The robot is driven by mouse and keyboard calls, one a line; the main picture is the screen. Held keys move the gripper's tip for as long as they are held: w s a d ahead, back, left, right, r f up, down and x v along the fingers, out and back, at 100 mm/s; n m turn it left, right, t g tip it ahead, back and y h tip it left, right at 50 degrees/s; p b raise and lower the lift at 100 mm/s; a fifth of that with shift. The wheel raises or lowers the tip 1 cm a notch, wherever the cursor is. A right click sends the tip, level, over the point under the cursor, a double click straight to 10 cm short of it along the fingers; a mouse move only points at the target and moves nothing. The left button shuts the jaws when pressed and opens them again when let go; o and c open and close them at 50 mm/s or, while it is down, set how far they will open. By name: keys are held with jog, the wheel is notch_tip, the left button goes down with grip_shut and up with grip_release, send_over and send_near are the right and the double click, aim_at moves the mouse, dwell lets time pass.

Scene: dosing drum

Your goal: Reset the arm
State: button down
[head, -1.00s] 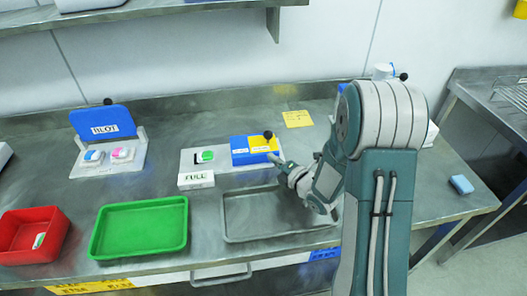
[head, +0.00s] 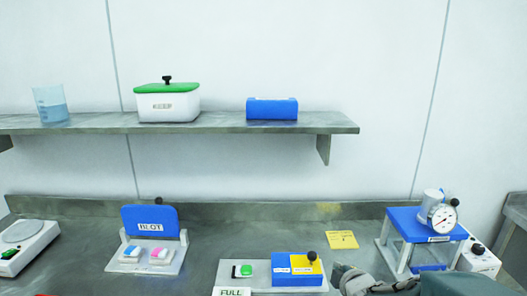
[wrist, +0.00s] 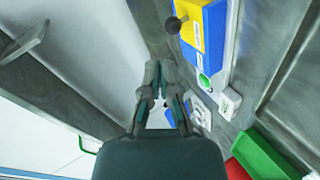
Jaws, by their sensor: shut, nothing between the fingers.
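My gripper (wrist: 160,72) shows in the wrist view with its fingers together and nothing between them. In the head view, part of my gripper (head: 345,276) shows at the lower right, beside a blue and yellow box (head: 297,282) with a black knob. The rest of my arm runs off the lower right corner. In the wrist view the blue and yellow box (wrist: 214,42) lies to the upper right of the fingers, apart from them in the picture.
A shelf (head: 230,127) on the wall holds a beaker (head: 50,104), a KEEP tub (head: 168,106) and a blue block (head: 272,109). The BLOT stand (head: 150,222) is at left. A blue stand with a gauge (head: 440,217) is at right. A green tray (wrist: 262,155) shows in the wrist view.

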jog(key=s+a+r+m+g, duration=0.1)
jog(key=s+r+m+g, duration=0.1)
jog(key=s+m, duration=0.3)
jog(key=s+a+r+m+g, duration=0.1)
jog(key=s+m, duration=0.4)
jog(key=s, duration=0.6)
jog(key=s+r+m+g+h, duration=0.1)
jog(key=s+r+m+g, duration=0.3)
jog(key=s, duration=0.5)
jog(key=shift+a+r+m, duration=0.25)
jog(key=shift+a+m, duration=0.15)
jog(key=shift+m, duration=0.5)
